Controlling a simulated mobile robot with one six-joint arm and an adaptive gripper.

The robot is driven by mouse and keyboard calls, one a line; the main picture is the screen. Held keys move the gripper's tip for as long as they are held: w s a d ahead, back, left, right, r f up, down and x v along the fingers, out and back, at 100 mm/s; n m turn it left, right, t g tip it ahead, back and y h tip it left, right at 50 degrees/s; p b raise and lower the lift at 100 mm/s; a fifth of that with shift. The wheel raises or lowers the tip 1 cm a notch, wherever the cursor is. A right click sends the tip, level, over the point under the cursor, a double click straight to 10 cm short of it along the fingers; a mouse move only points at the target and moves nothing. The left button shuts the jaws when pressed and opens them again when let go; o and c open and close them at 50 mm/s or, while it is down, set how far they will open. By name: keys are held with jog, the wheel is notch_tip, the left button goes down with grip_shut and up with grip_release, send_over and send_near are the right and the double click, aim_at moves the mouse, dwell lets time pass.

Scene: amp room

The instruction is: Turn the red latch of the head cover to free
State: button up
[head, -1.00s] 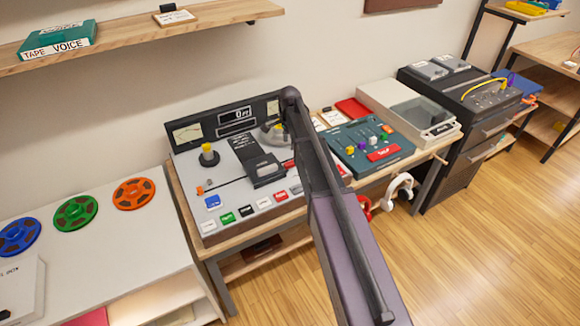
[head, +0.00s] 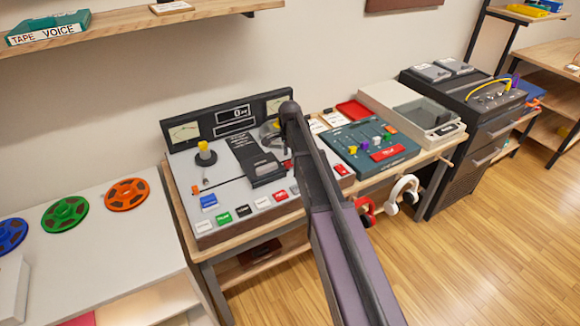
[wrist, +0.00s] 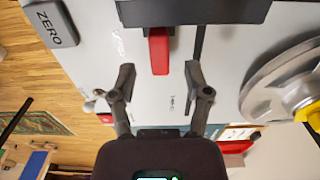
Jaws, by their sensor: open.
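The red latch (wrist: 159,50) shows in the wrist view, sticking out from under the edge of the black head cover (wrist: 205,12). In the head view, the head cover (head: 268,170) lies on the grey tape machine (head: 235,190); the latch (head: 287,163) is a small red patch beside it, partly hidden by my arm. My gripper (wrist: 160,75) is open and empty in the wrist view. Its two fingers stand on either side of the latch's line, with the latch's free end just ahead, between and beyond the tips. I see no contact. My arm hides the gripper in the head view.
In the wrist view, a reel with a yellow hub (wrist: 300,90) is close on the right and a ZERO button (wrist: 50,22) is at upper left. In the head view, a teal mixer panel (head: 370,145) sits right of the machine. Headphones (head: 403,190) hang at the table's front.

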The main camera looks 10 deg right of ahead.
aim_at(290, 165)
jog(key=shift+f+b, duration=1.2)
jog(key=shift+f, duration=0.25)
jog(key=shift+d, duration=0.1)
grip_shut()
